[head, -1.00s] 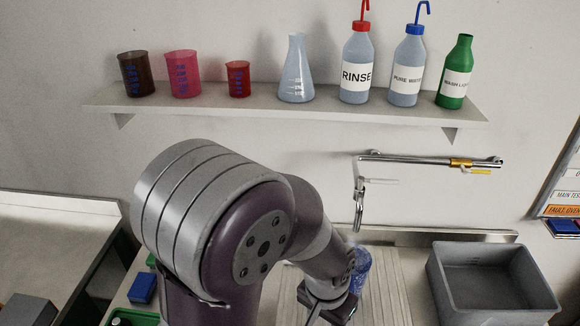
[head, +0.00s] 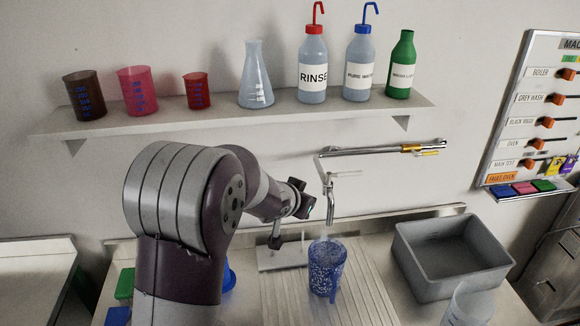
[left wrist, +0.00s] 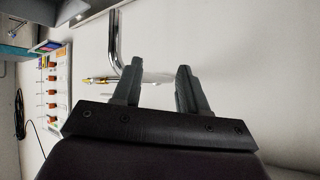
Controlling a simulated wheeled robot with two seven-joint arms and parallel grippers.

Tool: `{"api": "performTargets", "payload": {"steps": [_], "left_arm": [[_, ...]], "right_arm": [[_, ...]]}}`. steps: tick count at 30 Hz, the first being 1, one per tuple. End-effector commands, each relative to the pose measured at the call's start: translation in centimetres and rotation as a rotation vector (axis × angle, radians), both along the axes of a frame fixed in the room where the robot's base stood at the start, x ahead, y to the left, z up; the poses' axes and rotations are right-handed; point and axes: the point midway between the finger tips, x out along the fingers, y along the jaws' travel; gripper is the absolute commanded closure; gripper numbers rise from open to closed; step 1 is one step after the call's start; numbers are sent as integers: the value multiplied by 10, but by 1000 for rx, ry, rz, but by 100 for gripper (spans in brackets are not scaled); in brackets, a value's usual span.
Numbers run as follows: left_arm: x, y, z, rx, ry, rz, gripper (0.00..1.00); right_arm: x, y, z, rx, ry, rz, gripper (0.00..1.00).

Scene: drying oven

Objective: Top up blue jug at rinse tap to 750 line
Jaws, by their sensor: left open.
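The blue speckled jug (head: 327,268) stands upright on the ribbed drainboard, below the spout of the rinse tap (head: 330,200). A pale, clear patch shows between spout and jug; I cannot tell whether it is running water. The jug's 750 line and its fill level cannot be read. My left gripper (head: 306,203) is raised above and left of the jug, close beside the spout, apart from the jug. In the left wrist view its two fingers (left wrist: 156,88) are spread and empty, with the tap's curved pipe (left wrist: 115,45) beyond them. My right gripper is out of view.
A grey bin (head: 450,258) stands right of the jug, and a clear vessel (head: 468,308) at the lower right. The wall shelf (head: 240,118) above holds beakers, a flask and bottles. A switch panel (head: 530,110) is on the right wall. The front drainboard (head: 370,305) is clear.

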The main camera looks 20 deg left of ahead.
Motion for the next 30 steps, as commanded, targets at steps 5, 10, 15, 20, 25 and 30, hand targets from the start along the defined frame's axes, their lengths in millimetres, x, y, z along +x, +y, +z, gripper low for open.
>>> {"api": "performTargets", "payload": {"steps": [5,10,15,20,25,30], "left_arm": [[87,25,66,-34,-376,-283,57],[70,24,77,-219,-404,-760,57],[41,30,64,-302,-281,-917,57],[48,14,59,-311,-267,-933,57],[71,-20,49,-311,-268,-933,57],[91,-49,37,-308,-270,-932,57]], "right_arm": [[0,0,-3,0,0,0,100],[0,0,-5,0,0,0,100],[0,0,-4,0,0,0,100],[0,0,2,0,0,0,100],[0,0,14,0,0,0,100],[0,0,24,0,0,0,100]]}}
